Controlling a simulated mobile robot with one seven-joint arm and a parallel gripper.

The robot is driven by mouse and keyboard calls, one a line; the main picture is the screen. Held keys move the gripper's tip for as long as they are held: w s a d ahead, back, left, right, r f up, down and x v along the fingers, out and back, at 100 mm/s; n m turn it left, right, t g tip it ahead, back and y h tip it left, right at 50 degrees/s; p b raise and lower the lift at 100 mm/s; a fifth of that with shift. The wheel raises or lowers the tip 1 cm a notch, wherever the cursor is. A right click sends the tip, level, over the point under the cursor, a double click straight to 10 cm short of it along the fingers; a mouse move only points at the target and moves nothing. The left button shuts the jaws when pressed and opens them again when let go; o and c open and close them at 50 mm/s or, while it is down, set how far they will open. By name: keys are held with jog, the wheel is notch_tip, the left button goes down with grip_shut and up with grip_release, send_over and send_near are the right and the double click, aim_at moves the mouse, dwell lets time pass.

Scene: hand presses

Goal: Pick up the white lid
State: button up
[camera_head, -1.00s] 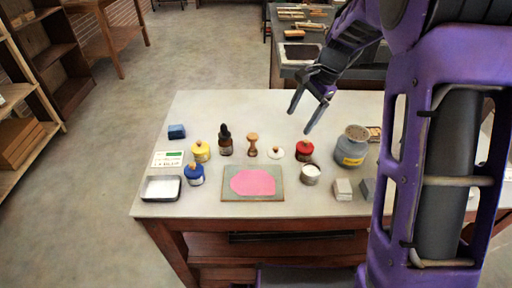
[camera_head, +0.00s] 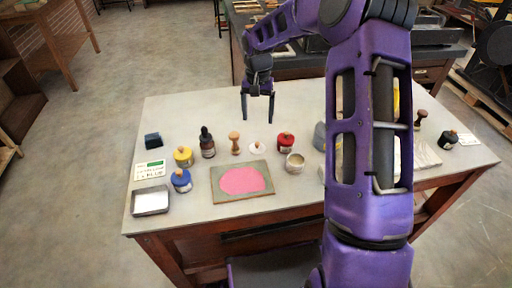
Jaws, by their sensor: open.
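The white lid (camera_head: 257,149) is a small flat disc with a knob on top. It lies on the table (camera_head: 168,113) between a wooden stamp handle (camera_head: 235,143) and a red-topped jar (camera_head: 286,142), behind the board with the pink sheet. My gripper (camera_head: 258,119) is open, its two fingers pointing down above and behind the lid, with nothing between them. The gripper appears apart from the lid.
A dark dropper bottle (camera_head: 207,145), a yellow jar (camera_head: 183,157), a blue jar (camera_head: 181,181) and a metal tray (camera_head: 151,201) stand left. A pale cup (camera_head: 295,162) stands right of the lid. My arm hides part of the table's right side.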

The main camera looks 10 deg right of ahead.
send_over(258, 143)
jog(key=f, duration=0.7)
jog(key=shift+s+a, duration=0.15)
jog(key=shift+s, duration=0.05)
jog(key=shift+w+f, duration=0.2)
jog(key=shift+f, duration=2.45)
grip_shut()
